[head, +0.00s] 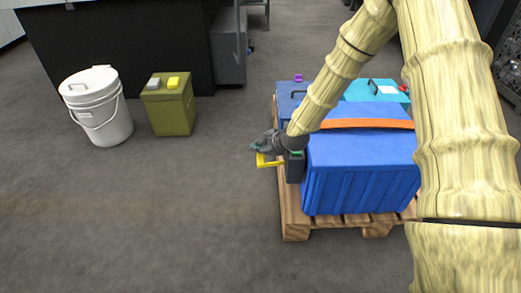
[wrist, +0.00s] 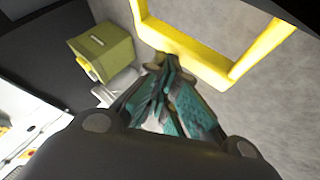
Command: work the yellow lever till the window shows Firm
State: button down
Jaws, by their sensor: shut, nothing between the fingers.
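The yellow lever (head: 268,162) sticks out to the left from a dark box (head: 294,168) on the left side of the blue case (head: 360,160). In the wrist view the lever (wrist: 185,48) is a yellow frame across the top. My gripper (head: 257,146) is shut and empty, just above the lever in the head view. In the wrist view my gripper's fingertips (wrist: 168,62) overlap the lever's lower edge; I cannot tell if they touch it. A small green strip shows on the dark box's top, partly hidden by my wrist. I cannot read any word in a window.
The blue case has an orange strap (head: 370,123) and stands on a wooden pallet (head: 295,225) with a teal case (head: 377,90) behind. An olive box (head: 170,112) and a white bucket (head: 98,115) stand to the left. The floor at front left is clear.

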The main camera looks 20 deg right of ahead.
jog(key=shift+s+a+f, duration=0.15)
jog(key=shift+s+f, duration=0.15)
jog(key=shift+f, duration=0.4)
dwell(0.3)
jog(key=shift+r+p, duration=0.4)
jog(key=shift+p, duration=0.05)
jog(key=shift+a+r+p, duration=0.1)
jog(key=shift+r+p, duration=0.2)
jog(key=shift+p, duration=0.05)
jog(key=shift+w+d+r+p, duration=0.15)
jog(key=shift+d+r+p, duration=0.1)
jog(key=shift+r+p, duration=0.3)
jog(key=shift+r, duration=0.15)
notch_tip(320, 180, up, 5)
jog(key=p, duration=0.4)
dwell(0.6)
